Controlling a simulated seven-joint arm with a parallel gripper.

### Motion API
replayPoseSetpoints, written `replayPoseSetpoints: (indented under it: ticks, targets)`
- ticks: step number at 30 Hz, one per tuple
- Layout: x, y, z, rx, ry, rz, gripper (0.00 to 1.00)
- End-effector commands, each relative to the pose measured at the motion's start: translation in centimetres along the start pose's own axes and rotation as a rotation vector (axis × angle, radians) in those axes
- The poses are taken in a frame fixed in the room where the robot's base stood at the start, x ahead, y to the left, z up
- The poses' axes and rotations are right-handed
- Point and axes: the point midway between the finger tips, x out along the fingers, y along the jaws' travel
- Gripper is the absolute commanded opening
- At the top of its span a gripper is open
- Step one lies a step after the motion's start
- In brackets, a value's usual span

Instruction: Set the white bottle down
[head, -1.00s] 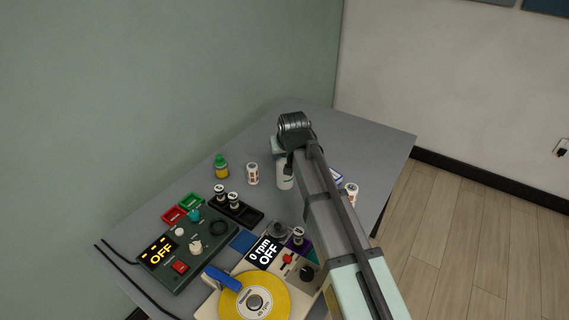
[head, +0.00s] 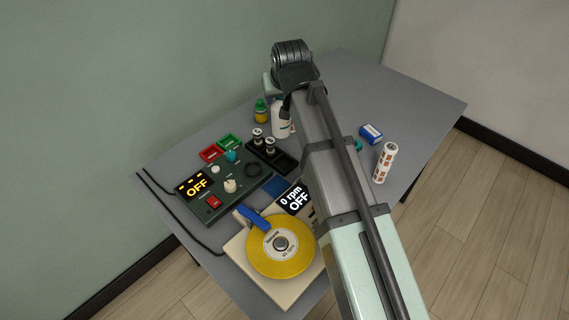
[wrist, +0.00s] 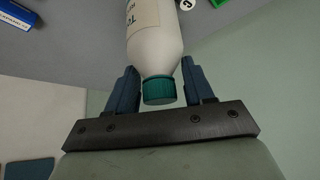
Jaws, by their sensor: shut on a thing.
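The white bottle (head: 281,123) has a paper label and a teal cap (wrist: 159,90). In the head view it shows beside the left of my arm, just right of the small yellow bottle with a green cap (head: 261,113). My gripper (wrist: 159,68) is shut on the white bottle (wrist: 155,40), one finger on each side just beyond the cap. In the head view my gripper (head: 287,104) is mostly hidden by my wrist. I cannot tell whether the bottle's base touches the grey table (head: 340,80).
A black tray (head: 284,161) with small vials lies in front of the bottle. A green control box (head: 211,191) and a turntable with a yellow disc (head: 262,252) are nearer. A blue-white box (head: 371,133) and a printed cylinder (head: 385,163) stand right. The table's far part is clear.

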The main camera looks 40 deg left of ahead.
Motion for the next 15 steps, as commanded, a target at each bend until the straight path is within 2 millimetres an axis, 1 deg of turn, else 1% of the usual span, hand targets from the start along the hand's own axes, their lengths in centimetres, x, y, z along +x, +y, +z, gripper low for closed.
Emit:
replayPoseSetpoints:
  ticks: [1,5,7,11,15]
  targets:
    - [-0.3,0.3,0.9,0.005,0.0,0.004,0.0]
    - [-0.2,0.4,1.7,0.012,0.0,0.008,0.0]
    - [0.2,0.5,2.1,0.017,-0.001,0.012,0.0]
    - [1.5,0.5,2.8,0.019,-0.003,0.013,0.0]
    - [3.3,0.5,4.0,0.018,-0.003,0.013,0.0]
